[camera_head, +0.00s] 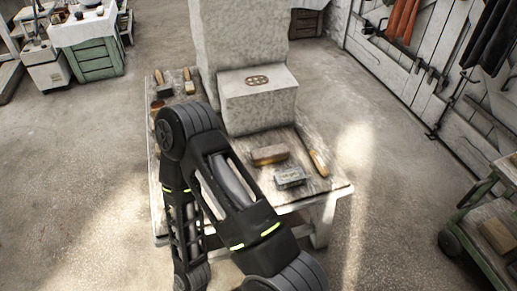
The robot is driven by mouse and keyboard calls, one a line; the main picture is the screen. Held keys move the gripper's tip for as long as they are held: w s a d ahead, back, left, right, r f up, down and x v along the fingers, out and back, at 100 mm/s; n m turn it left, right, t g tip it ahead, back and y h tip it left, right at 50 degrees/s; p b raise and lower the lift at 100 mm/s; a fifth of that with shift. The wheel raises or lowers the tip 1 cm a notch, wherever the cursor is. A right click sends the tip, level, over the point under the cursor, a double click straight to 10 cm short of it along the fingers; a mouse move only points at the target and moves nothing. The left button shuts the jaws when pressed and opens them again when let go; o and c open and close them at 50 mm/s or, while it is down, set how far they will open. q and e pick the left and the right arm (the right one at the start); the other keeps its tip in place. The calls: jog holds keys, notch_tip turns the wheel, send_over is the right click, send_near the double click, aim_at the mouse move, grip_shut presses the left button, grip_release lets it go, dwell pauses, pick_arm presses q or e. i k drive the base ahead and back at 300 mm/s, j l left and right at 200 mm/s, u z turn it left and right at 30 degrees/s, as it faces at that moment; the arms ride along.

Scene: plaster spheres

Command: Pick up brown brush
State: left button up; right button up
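A brown block-shaped thing (269,155), which looks like a brush, lies on the worn wooden table (333,185) in front of a pale stone block. A tool with a light brown handle (318,163) lies to its right, and a small grey metal-looking piece (291,178) lies just in front of it. Two more brown-handled tools (188,82) (162,85) lie at the table's far left; I cannot tell if either is a brush. One of my black arms bends up from the bottom edge over the table's left front and hides part of it. Neither gripper shows.
The stone block (259,105) and a taller pale block (240,40) behind it fill the table's back middle. A green cart (480,240) stands at the right edge. A green crate with white cloth (92,58) is at the far left. The floor around the table is clear.

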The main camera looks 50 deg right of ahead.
aim_at(263, 156)
jog(key=i+z, duration=0.3)
jog(key=z, duration=1.9)
